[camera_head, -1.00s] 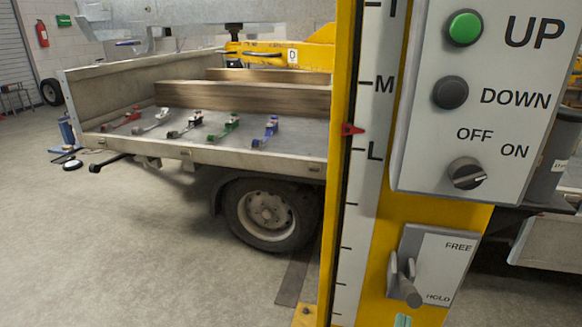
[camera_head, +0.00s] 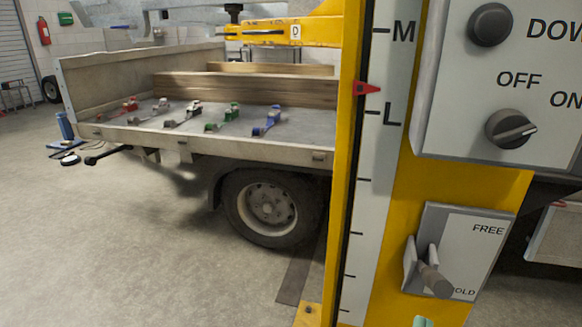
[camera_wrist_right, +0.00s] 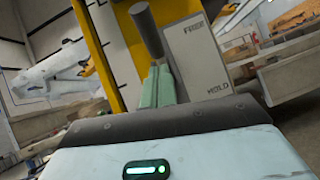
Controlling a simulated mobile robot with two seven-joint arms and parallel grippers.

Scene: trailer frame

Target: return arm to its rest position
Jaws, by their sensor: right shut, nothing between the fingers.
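My right gripper (camera_head: 424,322) shows only as pale green fingertips at the bottom edge of the head view, below the lever panel. In the right wrist view its green fingers (camera_wrist_right: 158,85) are together and hold nothing. The grey lever (camera_head: 432,272) on the FREE/HOLD panel (camera_head: 475,245) points down over the HOLD lettering. Its dark handle also shows in the wrist view (camera_wrist_right: 147,30), just beyond the fingertips; whether they touch is unclear. My left gripper is not in view.
A yellow column (camera_head: 400,255) with a scale stands close in front; its red pointer (camera_head: 366,88) sits between M and L. A control box (camera_head: 460,125) with a black button and a knob is above the lever. A trailer (camera_head: 130,133) carries beams and colored straps.

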